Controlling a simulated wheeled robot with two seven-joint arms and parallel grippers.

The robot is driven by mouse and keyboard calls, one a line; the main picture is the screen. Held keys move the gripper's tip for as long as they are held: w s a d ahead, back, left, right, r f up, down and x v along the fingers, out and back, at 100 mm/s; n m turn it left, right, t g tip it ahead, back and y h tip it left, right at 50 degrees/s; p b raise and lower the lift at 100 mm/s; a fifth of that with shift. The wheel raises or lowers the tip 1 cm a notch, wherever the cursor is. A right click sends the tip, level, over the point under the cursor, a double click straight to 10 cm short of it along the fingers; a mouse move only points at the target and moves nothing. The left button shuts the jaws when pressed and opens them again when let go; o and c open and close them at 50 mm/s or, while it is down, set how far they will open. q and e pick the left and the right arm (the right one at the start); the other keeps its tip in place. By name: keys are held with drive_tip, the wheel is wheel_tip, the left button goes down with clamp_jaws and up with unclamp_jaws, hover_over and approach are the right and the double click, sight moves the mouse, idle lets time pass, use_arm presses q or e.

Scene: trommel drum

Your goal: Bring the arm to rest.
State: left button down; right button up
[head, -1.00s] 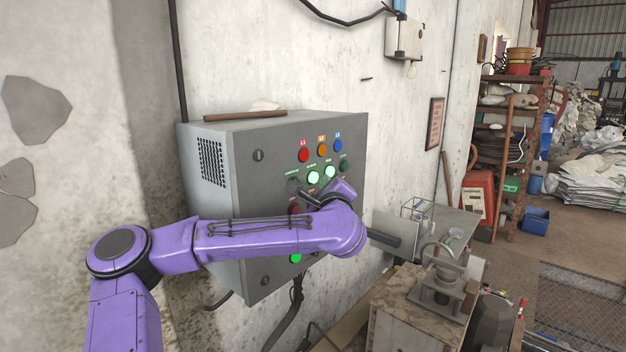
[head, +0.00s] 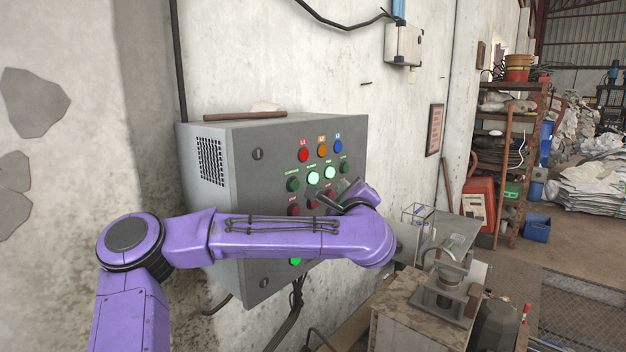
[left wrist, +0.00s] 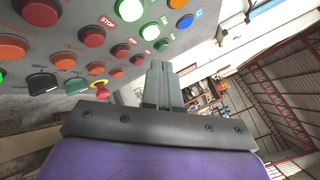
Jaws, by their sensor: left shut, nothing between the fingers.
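My left gripper (head: 326,202) is in front of the grey control box (head: 238,165) on the wall, close to its rows of buttons. My purple left arm crosses low in front of the box and hides part of its lower panel. In the left wrist view the two grey fingers (left wrist: 159,86) are together with nothing between them. They appear apart from the panel. My right gripper is in neither view.
Two upper green buttons (head: 313,178) and a lower green one (head: 296,261) are lit. A brown bar (head: 245,116) lies on the box. A bench with a metal device (head: 445,285) stands to the right; a shelf (head: 500,150) is behind.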

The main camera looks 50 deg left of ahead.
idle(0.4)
use_arm(q)
drive_tip(key=w+d+f+m+t+h, duration=0.25)
drive_tip(key=d+f+m, duration=0.25)
drive_tip(key=m, duration=0.6)
drive_tip(key=w+d+f+m+t+h, duration=0.2)
drive_tip(key=d+f+m+h, duration=0.3)
drive_tip(key=m, duration=0.6)
drive_tip(key=s+d+f+m+g+h, duration=0.1)
drive_tip(key=s+d+f+m+g, duration=0.15)
drive_tip(key=f+m, duration=0.5)
drive_tip(key=s+d+f+m+g+h, duration=0.1)
drive_tip(key=s+d+f+m+h, duration=0.2)
drive_tip(key=f, duration=0.7)
drive_tip(key=s+d+f+m+g, duration=0.1)
drive_tip(key=s+d+f+m, duration=0.1)
drive_tip(key=f+m, duration=0.55)
drive_tip(key=s+a+f+m+g, duration=0.2)
drive_tip(key=s+f+m+g, duration=0.2)
drive_tip(key=s+f, duration=0.7)
drive_tip(key=s+a+f+m+g, duration=0.2)
drive_tip(key=s+f+m+g, duration=0.2)
drive_tip(key=s+f, duration=0.8)
drive_tip(key=s+m, duration=0.1)
drive_tip(key=s, duration=0.5)
drive_tip(key=shift+s+a+g, duration=0.15)
drive_tip(key=shift+s+g, duration=0.15)
